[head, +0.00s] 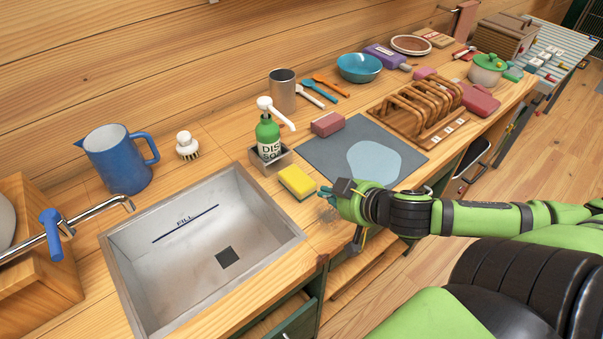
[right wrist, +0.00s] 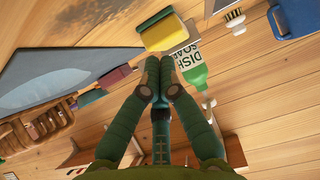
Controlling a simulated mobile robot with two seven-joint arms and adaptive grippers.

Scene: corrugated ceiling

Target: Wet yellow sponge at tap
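The yellow sponge (head: 297,181) with a green side lies on the wooden counter at the sink's right rim. It also shows at the top of the right wrist view (right wrist: 160,32). The tap (head: 80,219), a metal spout with a blue handle, reaches over the sink (head: 190,240) from the left. My right gripper (head: 326,194) is just right of the sponge, apart from it. In the right wrist view its fingertips (right wrist: 161,72) are close together with nothing seen between them, and the sponge lies beyond them. My left gripper is not in view.
A green dish soap bottle (head: 268,137) stands in a holder behind the sponge. A blue jug (head: 117,158) and a brush (head: 187,147) stand behind the sink. A grey mat (head: 325,155), a red block (head: 327,123) and a wooden rack (head: 384,115) are to the right.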

